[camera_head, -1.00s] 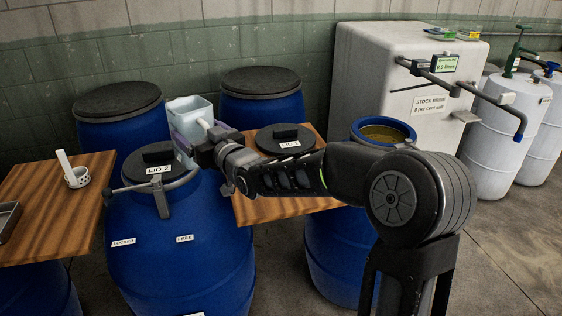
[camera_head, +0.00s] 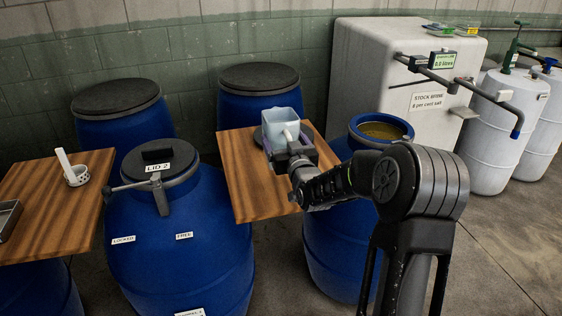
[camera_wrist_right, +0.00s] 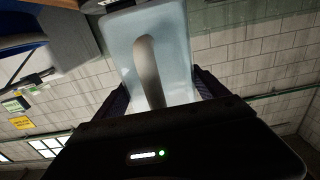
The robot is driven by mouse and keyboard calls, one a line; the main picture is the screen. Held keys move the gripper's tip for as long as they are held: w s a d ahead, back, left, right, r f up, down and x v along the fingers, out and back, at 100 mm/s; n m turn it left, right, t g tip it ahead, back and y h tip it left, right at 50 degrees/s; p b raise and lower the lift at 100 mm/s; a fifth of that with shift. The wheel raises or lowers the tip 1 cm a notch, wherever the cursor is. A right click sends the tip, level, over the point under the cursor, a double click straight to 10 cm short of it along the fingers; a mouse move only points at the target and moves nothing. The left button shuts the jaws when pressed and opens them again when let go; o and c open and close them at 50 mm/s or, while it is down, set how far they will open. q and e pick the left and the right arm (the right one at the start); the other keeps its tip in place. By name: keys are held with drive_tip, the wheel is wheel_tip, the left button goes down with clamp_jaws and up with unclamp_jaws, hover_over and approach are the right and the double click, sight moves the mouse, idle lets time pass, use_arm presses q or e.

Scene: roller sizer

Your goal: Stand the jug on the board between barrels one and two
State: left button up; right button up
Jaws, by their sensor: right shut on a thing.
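The pale translucent jug (camera_head: 283,116) is upright over the wooden board (camera_head: 245,180) between the two barrels. My right gripper (camera_head: 290,150) is shut on it; in the right wrist view the fingers lie on both sides of the jug (camera_wrist_right: 178,50) with its handle toward the camera. I cannot tell whether the jug's base touches anything. A dark lid (camera_head: 258,137) on the board is mostly hidden behind jug and gripper. The left barrel (camera_head: 180,255) wears a lid marked LID 2 (camera_head: 157,168). The right barrel (camera_head: 335,235) is open with brownish liquid. My left gripper is not in view.
The board's left and front part is bare. Two dark-lidded barrels stand behind. A white brine tank (camera_head: 375,80) with a pipe stands at back right.

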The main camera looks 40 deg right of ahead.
wheel_tip(320, 180, down, 5)
drive_tip(key=shift+f, duration=0.1)
wheel_tip(320, 180, down, 4)
drive_tip(key=shift+f+p, duration=0.1)
drive_tip(key=shift+p, duration=0.45)
drive_tip(key=shift+f+b, duration=0.2)
drive_tip(key=shift+b, duration=0.1)
drive_tip(key=o, duration=2)
drive_tip(key=shift+r, duration=0.1)
